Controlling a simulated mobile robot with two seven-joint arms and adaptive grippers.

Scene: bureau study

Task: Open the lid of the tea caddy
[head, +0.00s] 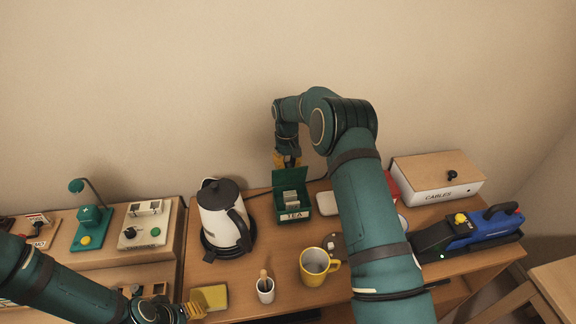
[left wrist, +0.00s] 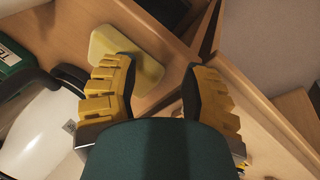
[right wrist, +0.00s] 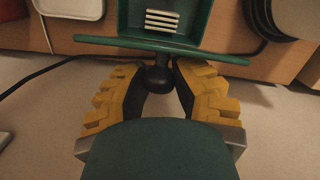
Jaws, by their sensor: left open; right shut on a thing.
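The green tea caddy (head: 293,215), with a TEA label on its front, stands on the desk near the wall. Its lid (head: 290,181) is raised at the back, and pale tea bags show inside. In the right wrist view the lid (right wrist: 215,54) shows edge-on, with a dark round knob (right wrist: 159,78) on it. My right gripper (head: 287,163) is behind and above the caddy; in the right wrist view its yellow fingers (right wrist: 159,84) are shut on the knob. My left gripper (left wrist: 160,75) is open and empty, near a yellow sponge-like block (left wrist: 127,58) at the desk's front left.
A white kettle (head: 222,220) stands left of the caddy. A yellow mug (head: 316,267) and a small white cup (head: 265,290) with a wooden stick are in front. A CABLES box (head: 437,187) and a blue device (head: 480,228) are at the right.

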